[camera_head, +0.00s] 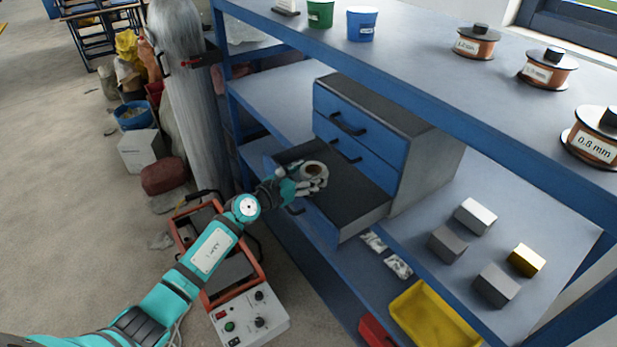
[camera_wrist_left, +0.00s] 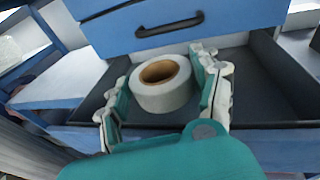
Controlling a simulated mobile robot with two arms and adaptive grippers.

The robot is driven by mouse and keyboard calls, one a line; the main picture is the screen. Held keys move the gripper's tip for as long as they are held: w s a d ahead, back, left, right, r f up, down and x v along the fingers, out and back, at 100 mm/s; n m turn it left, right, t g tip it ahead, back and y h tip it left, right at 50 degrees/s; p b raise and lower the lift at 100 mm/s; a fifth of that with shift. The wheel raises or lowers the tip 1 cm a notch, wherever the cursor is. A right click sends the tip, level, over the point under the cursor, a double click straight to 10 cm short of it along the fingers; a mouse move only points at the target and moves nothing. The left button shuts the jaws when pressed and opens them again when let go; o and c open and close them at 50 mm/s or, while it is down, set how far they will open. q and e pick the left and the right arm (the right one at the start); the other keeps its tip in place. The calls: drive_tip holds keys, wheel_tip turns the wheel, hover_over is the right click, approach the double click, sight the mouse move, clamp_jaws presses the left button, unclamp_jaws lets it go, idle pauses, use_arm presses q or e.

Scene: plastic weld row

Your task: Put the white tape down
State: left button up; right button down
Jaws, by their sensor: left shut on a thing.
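The white tape (camera_wrist_left: 163,98) is a roll with a brown core, held between the fingers of my left gripper (camera_wrist_left: 165,95). In the head view the tape (camera_head: 314,169) shows over the open bottom drawer (camera_head: 365,208) of a blue and grey drawer cabinet. My left gripper (camera_head: 311,180) is shut on the tape, inside the drawer's outline. I cannot tell whether the tape touches the drawer floor. The dark drawer floor around it looks bare. My right gripper is not in either view.
The cabinet's upper drawers (camera_head: 352,122) are shut above the open one. Several metal blocks (camera_head: 476,216) lie on the shelf to the right. A yellow bin (camera_head: 432,318) sits below. Wire spools (camera_head: 548,68) stand on the top shelf. A red-framed machine (camera_head: 245,315) stands below my left arm.

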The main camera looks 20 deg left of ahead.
use_arm(q)
drive_tip(key=shift+f, duration=0.25)
drive_tip(key=shift+f+b, duration=0.5)
drive_tip(key=shift+f, duration=0.05)
drive_tip(key=o, duration=1)
drive_tip(key=shift+s, duration=0.1)
drive_tip(key=shift+c, duration=0.2)
drive_tip(key=shift+o, duration=1)
drive_tip(key=shift+f, duration=0.15)
drive_tip(key=shift+d, duration=0.1)
drive_tip(key=shift+s+a+r+p, duration=0.25)
drive_tip(key=shift+s+r+p, duration=0.15)
drive_tip(key=shift+r+p, duration=0.25)
drive_tip(key=v, duration=1.1)
